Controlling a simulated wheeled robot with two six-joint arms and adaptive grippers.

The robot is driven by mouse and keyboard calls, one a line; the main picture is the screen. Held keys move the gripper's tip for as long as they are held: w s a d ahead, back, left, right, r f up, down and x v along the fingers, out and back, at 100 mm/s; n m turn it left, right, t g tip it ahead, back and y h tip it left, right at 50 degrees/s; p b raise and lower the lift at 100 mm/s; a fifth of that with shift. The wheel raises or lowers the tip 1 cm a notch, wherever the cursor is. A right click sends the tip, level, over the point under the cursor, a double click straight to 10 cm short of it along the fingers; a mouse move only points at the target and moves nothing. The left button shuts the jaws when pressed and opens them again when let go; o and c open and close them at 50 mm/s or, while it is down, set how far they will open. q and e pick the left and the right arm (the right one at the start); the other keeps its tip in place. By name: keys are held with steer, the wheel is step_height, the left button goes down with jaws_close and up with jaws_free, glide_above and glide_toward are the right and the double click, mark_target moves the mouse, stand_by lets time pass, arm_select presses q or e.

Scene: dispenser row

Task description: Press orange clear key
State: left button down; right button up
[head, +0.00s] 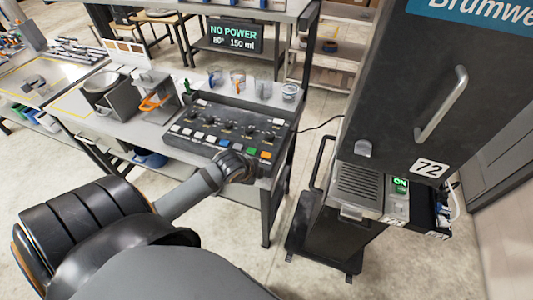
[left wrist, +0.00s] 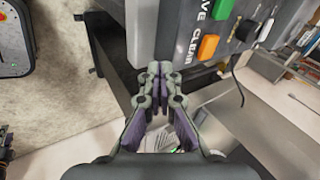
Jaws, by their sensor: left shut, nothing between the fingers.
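The orange key (head: 265,155) sits at the front right corner of the dark control panel (head: 215,117), at the right end of a row of white, blue, green and orange keys. In the left wrist view the orange key (left wrist: 208,46) stands beside the printed word CLEAR, with the green key (left wrist: 223,9) near it. My left gripper (head: 243,168) is at the panel's front edge, left of the orange key in the head view. In the left wrist view its fingertips (left wrist: 160,72) are together and empty, to the left of the key and apart from it. My right gripper is not shown.
A display (head: 233,36) behind the panel reads NO POWER, 80°, 150 ml. Several cups stand behind the panel, including a clear one (head: 290,91). A tall dark machine (head: 410,80) with a lit ON sign stands at right. The bench (head: 187,150) holds the panel.

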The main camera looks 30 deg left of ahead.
mark_target(265, 156)
arm_select(q)
steer(key=w+a+r+m+t+h, duration=0.1)
steer(key=w+a+r+m+t, duration=0.1)
steer(key=w+r+m, duration=0.6)
step_height(265, 156, up, 3)
steer(key=a+m, duration=0.1)
steer(key=m, duration=0.5)
steer(key=shift+w, duration=0.15)
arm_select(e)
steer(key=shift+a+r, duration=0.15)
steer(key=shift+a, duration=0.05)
arm_select(q)
steer(key=shift+a+f, duration=0.15)
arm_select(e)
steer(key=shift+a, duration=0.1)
arm_select(q)
step_height(265, 156, down, 8)
steer(key=b, duration=0.7)
steer(key=shift+f, duration=0.15)
steer(key=shift+f+b, duration=0.3)
steer(key=shift+b, duration=0.15)
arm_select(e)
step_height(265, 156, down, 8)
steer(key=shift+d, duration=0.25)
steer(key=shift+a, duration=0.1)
arm_select(q)
steer(key=shift+f+b, duration=0.4)
steer(key=shift+b, duration=0.05)
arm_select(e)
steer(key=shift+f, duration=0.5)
